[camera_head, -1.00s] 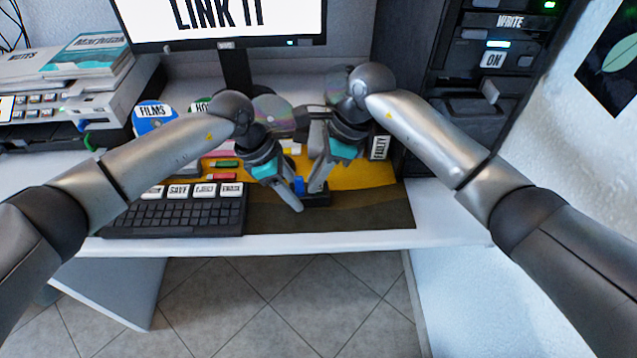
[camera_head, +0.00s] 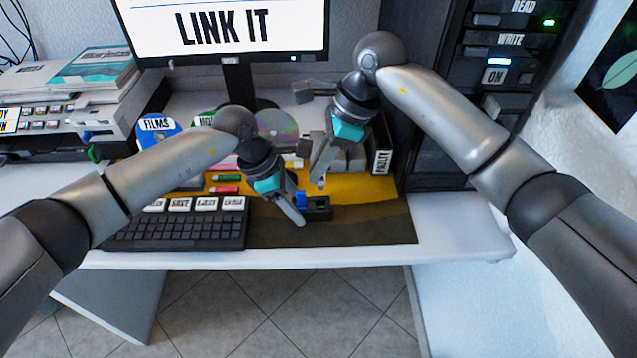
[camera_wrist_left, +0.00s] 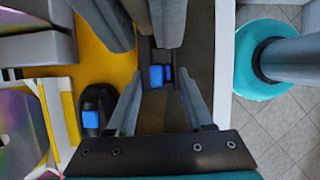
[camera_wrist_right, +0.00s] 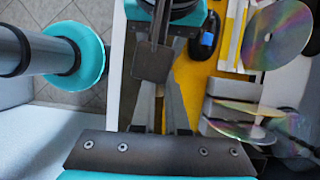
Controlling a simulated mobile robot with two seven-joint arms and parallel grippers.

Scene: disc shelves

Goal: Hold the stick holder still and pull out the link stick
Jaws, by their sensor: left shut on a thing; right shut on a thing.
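The stick holder (camera_head: 319,209), a small black block with a blue part, lies on the desk mat near the front edge. It also shows in the left wrist view (camera_wrist_left: 152,55). My left gripper (camera_head: 299,211) is shut on it from the left. My right gripper (camera_head: 322,167) is above and behind the holder, pointing down, apart from it. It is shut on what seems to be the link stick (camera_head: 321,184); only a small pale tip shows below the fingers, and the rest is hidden.
A black keyboard (camera_head: 175,233) lies left of the holder. A disc (camera_head: 276,130) and a box marked FAULTY (camera_head: 382,160) stand behind. A computer mouse (camera_wrist_left: 96,106) lies near the holder. The monitor (camera_head: 232,25) reads LINK IT. Drives stand at right.

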